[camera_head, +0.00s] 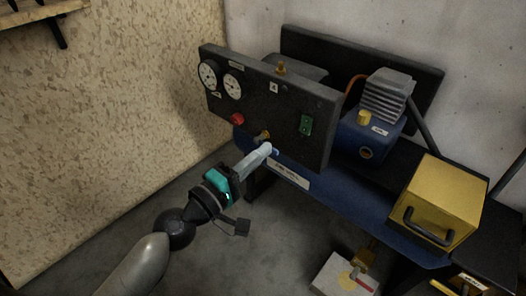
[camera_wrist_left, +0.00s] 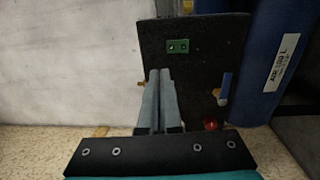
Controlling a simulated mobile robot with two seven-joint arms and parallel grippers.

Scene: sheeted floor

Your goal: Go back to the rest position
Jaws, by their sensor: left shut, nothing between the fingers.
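My left gripper (camera_head: 267,149) reaches in from the lower left in the head view, its fingers in front of the lower edge of a black panel (camera_head: 262,105). The fingers are shut and empty; they also show in the wrist view (camera_wrist_left: 160,76), pointing at the panel (camera_wrist_left: 205,65). A small brass valve (camera_head: 263,136) sits by the fingertips in the head view. Its blue lever (camera_wrist_left: 226,88) stands to the right of the fingers in the wrist view, apart from them in the picture. Whether the fingers touch anything is unclear. My right gripper is out of view.
The panel carries two gauges (camera_head: 232,87), a red knob (camera_head: 237,119) and a green switch (camera_head: 306,125). Behind it stands a blue compressor (camera_head: 361,137). A yellow box (camera_head: 441,200) with a black handle is at right. A chipboard wall (camera_head: 110,110) stands left.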

